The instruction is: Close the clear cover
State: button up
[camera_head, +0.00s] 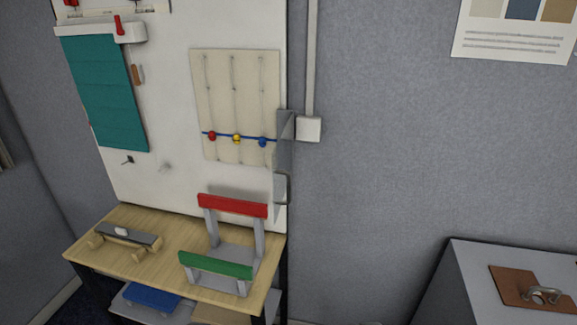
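A greyish, see-through-looking panel (283,160) stands edge-on at the right edge of the white wall board (170,175). It looks like the clear cover, swung out from the board, with small brackets at its upper and lower ends. Left of it is a cream bead panel (218,70) with red, yellow and blue beads on a blue cord. The bead panel looks uncovered. A small dark knob (128,160) sits on the board lower left. The cover's exact hinge line is too small to tell. My gripper is not in view.
A wooden table (150,262) below the board holds a red-and-green barred grey stand (236,252) and a small grey-topped wooden piece (128,235). A teal blind (105,95) hangs left. A grey cabinet (455,290) stands lower right.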

aim_at(285, 117)
jog(key=z, duration=0.05)
jog(key=i, duration=1)
jog(key=u, duration=0.05)
